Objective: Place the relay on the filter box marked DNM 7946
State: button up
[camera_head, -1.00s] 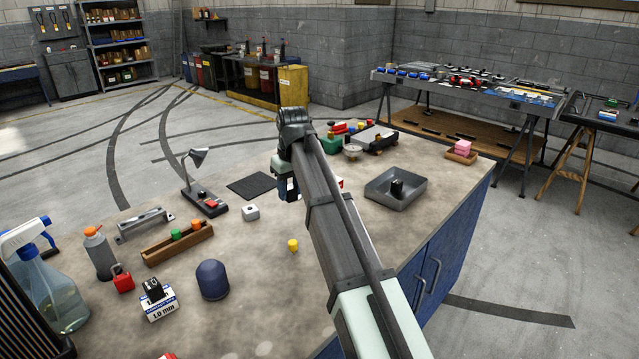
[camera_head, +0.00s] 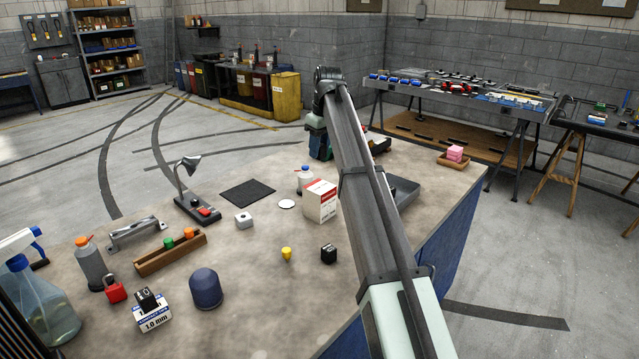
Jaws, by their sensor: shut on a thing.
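My gripper (camera_head: 319,148) is at the far side of the workbench, below the raised elbow of my arm. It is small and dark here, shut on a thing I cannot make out. A black relay-like cube (camera_head: 328,253) lies on the bench, left of my arm. Another black cube (camera_head: 147,298) sits on a white and blue box (camera_head: 153,317) marked 1.0 mm. A white box with red print (camera_head: 320,201) stands mid-bench, left of my arm; its marking is too small to read. I cannot tell which box is DNM 7946.
A grey tray (camera_head: 405,189) is partly hidden behind my arm. The front middle of the bench is fairly clear.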

aim_at(318, 186)
jog(key=shift+f, duration=4.75)
jog(key=shift+f, duration=0.1)
jog(key=o, duration=1)
jog(key=r, duration=0.4)
jog(key=s+r, duration=0.1)
jog(key=r, duration=0.3)
jog(key=d+r, duration=0.1)
jog(key=r, duration=0.3)
jog(key=shift+s+d, duration=0.1)
jog(key=shift+s, duration=0.05)
